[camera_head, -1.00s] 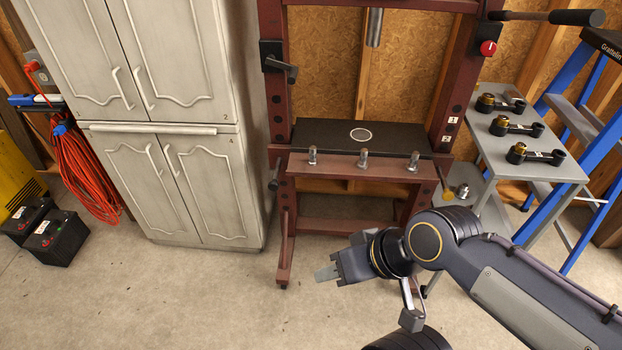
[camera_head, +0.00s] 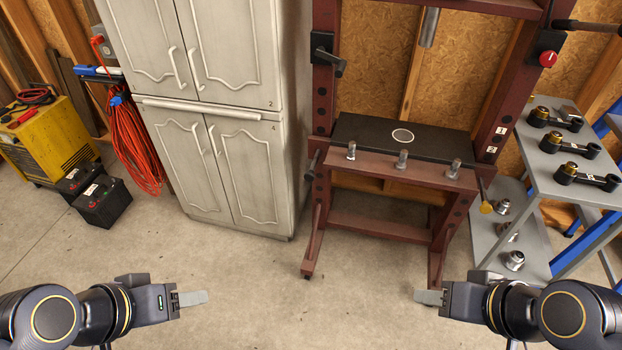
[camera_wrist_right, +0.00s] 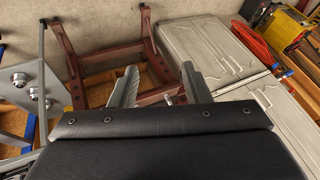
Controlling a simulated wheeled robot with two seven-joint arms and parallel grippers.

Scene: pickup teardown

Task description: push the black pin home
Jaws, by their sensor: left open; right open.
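The black pin (camera_head: 311,162) shows as a dark knob standing out from the left post of the dark red press frame (camera_head: 322,120), just below bed height. How deep it sits in the post cannot be told. My left gripper (camera_head: 190,298) is open and empty over the floor in front of the cabinet, well short of the press. My right gripper (camera_head: 430,297) is open and empty over the floor in front of the press's right leg. In the right wrist view its two fingers (camera_wrist_right: 160,88) are spread with nothing between them. Neither gripper touches the pin.
A yellow-tipped pin (camera_head: 486,207) stands out from the press's right post. A pale cabinet (camera_head: 240,170) stands close left of the press. A grey shelf cart (camera_head: 545,170) with several parts stands right. Black batteries (camera_head: 103,203) sit left. The floor (camera_head: 310,310) in front is clear.

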